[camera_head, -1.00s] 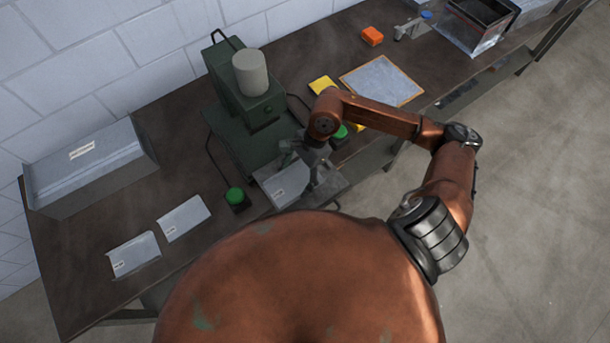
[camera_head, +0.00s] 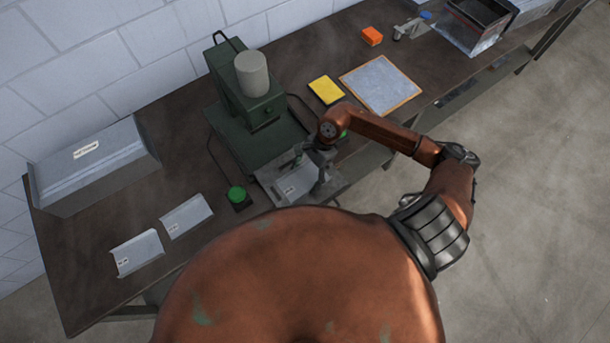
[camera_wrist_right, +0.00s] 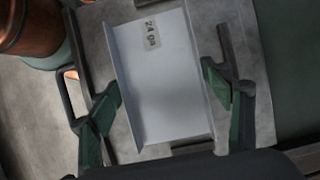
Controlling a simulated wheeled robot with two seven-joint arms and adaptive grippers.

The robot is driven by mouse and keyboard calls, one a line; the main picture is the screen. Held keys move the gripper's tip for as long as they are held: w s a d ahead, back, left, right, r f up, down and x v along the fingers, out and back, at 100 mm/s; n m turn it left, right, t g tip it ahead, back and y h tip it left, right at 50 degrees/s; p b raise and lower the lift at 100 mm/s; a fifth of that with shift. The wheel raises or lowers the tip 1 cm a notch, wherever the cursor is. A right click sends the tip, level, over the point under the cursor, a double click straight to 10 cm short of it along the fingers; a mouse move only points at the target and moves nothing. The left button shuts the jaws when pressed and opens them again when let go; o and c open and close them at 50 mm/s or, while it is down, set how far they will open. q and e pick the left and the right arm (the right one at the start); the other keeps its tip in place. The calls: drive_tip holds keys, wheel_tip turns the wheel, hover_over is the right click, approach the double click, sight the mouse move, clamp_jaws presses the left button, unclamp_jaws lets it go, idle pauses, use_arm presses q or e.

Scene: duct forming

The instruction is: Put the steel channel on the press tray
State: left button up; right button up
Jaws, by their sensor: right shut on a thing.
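The steel channel (camera_head: 291,190) is a pale grey piece with upturned side walls, under my right gripper at the front of the green press. In the right wrist view the channel (camera_wrist_right: 165,85) carries a "24 GA" label. My right gripper (camera_wrist_right: 162,90) has a finger against each side wall and is shut on the channel; it also shows in the head view (camera_head: 308,170). Whether the channel's underside touches the tray cannot be told. My left gripper is not in view.
The green press (camera_head: 250,105) stands behind the tray. A green button (camera_head: 237,194) sits left of it. Two more labelled metal pieces (camera_head: 187,215) (camera_head: 137,253) and a large grey box (camera_head: 95,165) are at left. A yellow pad (camera_head: 326,90) and metal sheet (camera_head: 381,85) lie right.

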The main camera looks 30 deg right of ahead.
drive_tip(key=o, duration=0.8)
drive_tip(key=shift+f, duration=0.15)
drive_tip(key=o, duration=0.4)
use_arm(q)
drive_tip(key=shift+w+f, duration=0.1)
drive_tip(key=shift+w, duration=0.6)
use_arm(e)
drive_tip(key=shift+o, duration=0.2)
drive_tip(key=shift+r, duration=0.2)
drive_tip(key=shift+d+r, duration=0.15)
drive_tip(key=shift+r, duration=0.1)
use_arm(q)
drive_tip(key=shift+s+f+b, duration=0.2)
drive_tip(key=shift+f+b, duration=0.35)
drive_tip(key=shift+b, duration=0.05)
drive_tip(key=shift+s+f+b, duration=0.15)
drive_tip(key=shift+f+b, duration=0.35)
drive_tip(key=shift+b, duration=0.05)
use_arm(e)
drive_tip(key=v, duration=1.1)
drive_tip(key=shift+r, duration=0.25)
